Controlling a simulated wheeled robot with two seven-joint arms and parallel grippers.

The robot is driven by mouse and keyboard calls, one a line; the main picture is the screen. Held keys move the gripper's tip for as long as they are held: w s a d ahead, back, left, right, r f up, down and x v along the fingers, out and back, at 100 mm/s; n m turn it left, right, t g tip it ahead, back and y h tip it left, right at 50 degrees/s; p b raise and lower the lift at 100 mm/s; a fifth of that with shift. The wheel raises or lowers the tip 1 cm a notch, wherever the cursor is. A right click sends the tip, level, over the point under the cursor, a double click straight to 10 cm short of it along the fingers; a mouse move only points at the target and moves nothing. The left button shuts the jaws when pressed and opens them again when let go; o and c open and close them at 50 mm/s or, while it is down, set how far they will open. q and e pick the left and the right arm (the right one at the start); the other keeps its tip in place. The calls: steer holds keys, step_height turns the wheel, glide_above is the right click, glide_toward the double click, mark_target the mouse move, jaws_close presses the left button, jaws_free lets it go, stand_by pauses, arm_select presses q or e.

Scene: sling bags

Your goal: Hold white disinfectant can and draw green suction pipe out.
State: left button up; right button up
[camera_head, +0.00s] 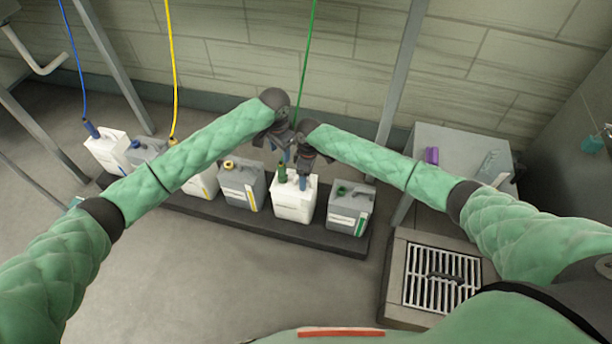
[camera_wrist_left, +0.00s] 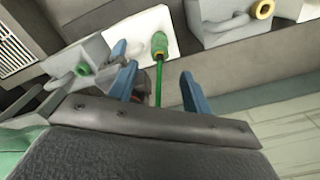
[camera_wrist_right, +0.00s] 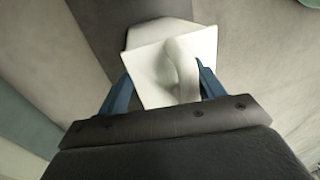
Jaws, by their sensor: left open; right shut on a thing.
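The white disinfectant can (camera_head: 293,207) stands on the dark low platform, with the green suction pipe's fitting (camera_head: 282,172) at its top. The green pipe (camera_head: 309,50) hangs from above; in the left wrist view its thin line (camera_wrist_left: 159,85) runs up to the green fitting (camera_wrist_left: 159,42) on the can (camera_wrist_left: 130,35). My left gripper (camera_head: 287,155) is open above the can, with the pipe between its spread fingers (camera_wrist_left: 160,82) and apart from them. My right gripper (camera_head: 304,181) is shut on the can's handle (camera_wrist_right: 184,65), seen in the right wrist view.
A grey can with a green cap (camera_head: 350,206) stands right of the white can, and a grey can with a yellow cap (camera_head: 241,187) left of it. More cans with yellow and blue hoses stand further left. A floor grate (camera_head: 441,276) lies at right.

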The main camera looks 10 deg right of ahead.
mark_target(281, 165)
arm_select(q)
steer(key=shift+f, duration=4.5)
jaws_close()
step_height(281, 165, up, 22)
steer(key=shift+s+f, duration=0.15)
stand_by(2.4)
